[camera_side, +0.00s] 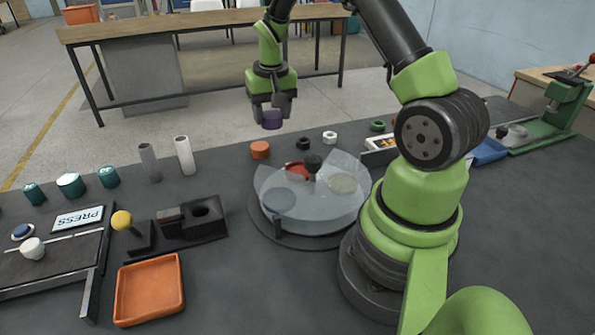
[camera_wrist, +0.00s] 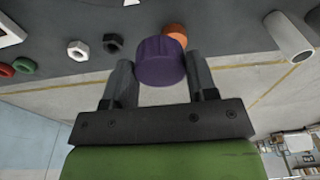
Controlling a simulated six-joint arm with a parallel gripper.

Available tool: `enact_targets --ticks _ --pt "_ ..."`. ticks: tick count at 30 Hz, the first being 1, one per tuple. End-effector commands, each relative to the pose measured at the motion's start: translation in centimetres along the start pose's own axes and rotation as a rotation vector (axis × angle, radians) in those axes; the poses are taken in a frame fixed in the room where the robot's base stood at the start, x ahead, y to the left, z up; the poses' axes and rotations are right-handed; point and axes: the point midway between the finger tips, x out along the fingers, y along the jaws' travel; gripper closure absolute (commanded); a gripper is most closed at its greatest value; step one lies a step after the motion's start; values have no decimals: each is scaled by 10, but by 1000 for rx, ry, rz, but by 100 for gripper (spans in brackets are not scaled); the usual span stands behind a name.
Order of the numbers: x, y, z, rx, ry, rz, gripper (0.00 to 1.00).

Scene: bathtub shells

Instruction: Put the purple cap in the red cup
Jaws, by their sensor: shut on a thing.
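The purple cap (camera_side: 271,120) is held between the fingers of my gripper (camera_side: 271,105), raised above the back of the dark table. In the wrist view the ridged purple cap (camera_wrist: 160,62) sits between both fingertips of my gripper (camera_wrist: 160,84). A red round thing (camera_side: 298,170), which may be the red cup, shows through a clear cover on the round turntable (camera_side: 290,240) to the lower right of my gripper. Its shape is partly hidden by the cover and a dark knob.
The clear cover (camera_side: 315,205) also lies over a blue and a pale round spot. An orange cap (camera_side: 260,150), a black nut (camera_side: 303,143) and a white nut (camera_side: 330,137) lie behind the turntable. An orange tray (camera_side: 150,318) and two upright tubes (camera_side: 184,155) stand at left.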

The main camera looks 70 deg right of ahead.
Motion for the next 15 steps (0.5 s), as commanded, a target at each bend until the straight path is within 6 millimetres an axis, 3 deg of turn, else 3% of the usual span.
enact_targets --ticks 6,11,15 --pt "-10 29 43 -60 3 -8 70" --pt "-13 38 60 -84 7 -10 70" --pt "2 40 68 -92 0 -9 70"
